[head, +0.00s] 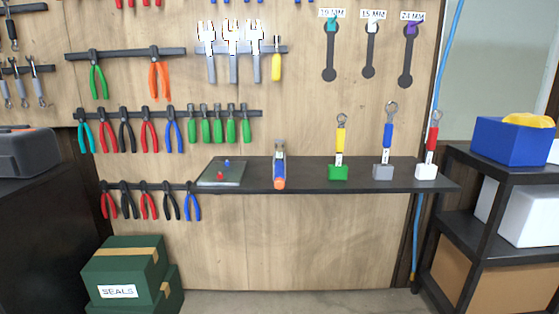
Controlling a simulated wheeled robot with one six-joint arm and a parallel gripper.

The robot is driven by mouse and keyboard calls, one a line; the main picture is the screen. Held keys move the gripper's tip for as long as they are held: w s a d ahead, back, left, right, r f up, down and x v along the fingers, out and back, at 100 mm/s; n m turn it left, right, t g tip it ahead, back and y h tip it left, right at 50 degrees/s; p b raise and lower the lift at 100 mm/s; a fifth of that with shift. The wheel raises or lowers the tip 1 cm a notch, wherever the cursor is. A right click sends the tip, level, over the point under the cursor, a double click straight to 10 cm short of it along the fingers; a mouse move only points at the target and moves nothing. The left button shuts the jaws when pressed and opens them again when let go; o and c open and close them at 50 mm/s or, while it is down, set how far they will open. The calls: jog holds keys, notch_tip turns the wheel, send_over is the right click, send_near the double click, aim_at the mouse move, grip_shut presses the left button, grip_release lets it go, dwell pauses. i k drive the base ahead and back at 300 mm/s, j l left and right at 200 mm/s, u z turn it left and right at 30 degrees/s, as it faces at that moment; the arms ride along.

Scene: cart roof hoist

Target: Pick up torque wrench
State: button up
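A dark wall shelf (310,183) spans the middle of the head view. A tool with a grey and blue body and an orange end (280,165) is on it, its orange end toward me; it may be the torque wrench, but I cannot tell for certain. To its right, three ring-ended wrenches stand upright in small blocks: a yellow-handled wrench (340,137), a blue-handled wrench (388,135) and a red-handled wrench (432,136). Their blocks are green, grey and white. My gripper is not in view.
A flat plate (222,173) with red and blue pieces lies at the shelf's left. Green boxes (125,270) stand below left, a dark cabinet (35,240) at far left. A black rack (490,220) with bins stands at right. The floor below the shelf's middle is clear.

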aim_at(278, 165)
jog(key=i, duration=1.75)
jog(key=k+j+z, duration=0.1)
jog(key=j+z, duration=0.4)
jog(key=j, duration=0.5)
